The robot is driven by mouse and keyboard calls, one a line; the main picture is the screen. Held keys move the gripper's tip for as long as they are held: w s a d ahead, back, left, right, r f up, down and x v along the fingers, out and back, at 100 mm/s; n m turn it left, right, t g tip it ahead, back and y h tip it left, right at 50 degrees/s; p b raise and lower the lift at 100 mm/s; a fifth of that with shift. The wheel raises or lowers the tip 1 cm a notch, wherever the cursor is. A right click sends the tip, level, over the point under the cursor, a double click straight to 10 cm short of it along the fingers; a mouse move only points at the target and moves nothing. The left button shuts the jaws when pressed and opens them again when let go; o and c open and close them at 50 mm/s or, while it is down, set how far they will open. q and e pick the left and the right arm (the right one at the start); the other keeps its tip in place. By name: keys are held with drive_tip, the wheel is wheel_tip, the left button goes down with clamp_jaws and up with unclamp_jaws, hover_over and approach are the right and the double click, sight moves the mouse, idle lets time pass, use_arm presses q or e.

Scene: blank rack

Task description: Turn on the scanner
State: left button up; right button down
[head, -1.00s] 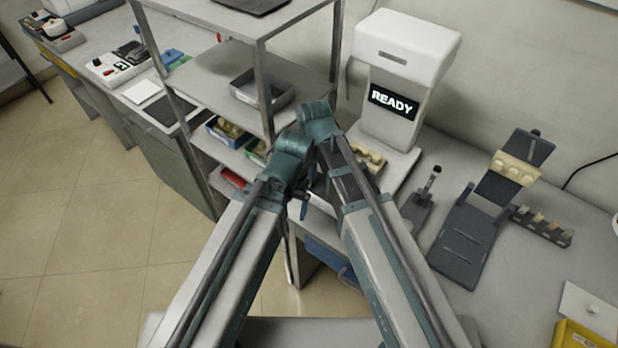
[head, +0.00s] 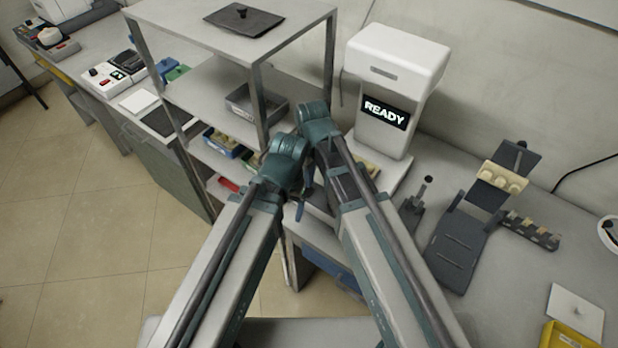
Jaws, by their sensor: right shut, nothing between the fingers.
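A white machine (head: 387,95) with a boxy head and a dark screen reading READY (head: 385,113) stands on the right bench. I take it to be the scanner, but no label shows. A tray of pale pieces at its foot is partly hidden by my right arm. My two arms reach up the middle with their upper joints close together. Only a small part of my right gripper (head: 308,178) shows below these joints, shut and apart from the machine's screen. My left gripper is hidden behind its own arm.
A metal shelf rack (head: 262,52) with trays and bins stands left of the machine. On the right bench are a dark stand (head: 463,240) with pale pieces, a small holder (head: 415,203) and a yellow tray (head: 562,338). Open floor lies left.

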wheel_tip(320, 180, up, 10)
drive_tip(key=p, duration=0.9)
drive_tip(key=shift+a, duration=0.2)
drive_tip(key=shift+s, duration=0.1)
drive_tip(key=s+d+m+t, duration=0.1)
drive_tip(key=s+d+m, duration=0.1)
drive_tip(key=d+m, duration=0.45)
drive_tip(key=s+d+m, duration=0.2)
drive_tip(key=d+m, duration=0.2)
drive_tip(key=d, duration=0.6)
drive_tip(key=s+a+f+n+b, duration=0.1)
drive_tip(key=s+a, duration=0.2)
drive_tip(key=a, duration=0.2)
drive_tip(key=s+a+f+n+h+b, duration=0.1)
drive_tip(key=s+a+f+n+b, duration=0.1)
drive_tip(key=a, duration=0.3)
drive_tip(key=shift+s+a+g, duration=0.3)
drive_tip(key=shift+s+g, duration=0.1)
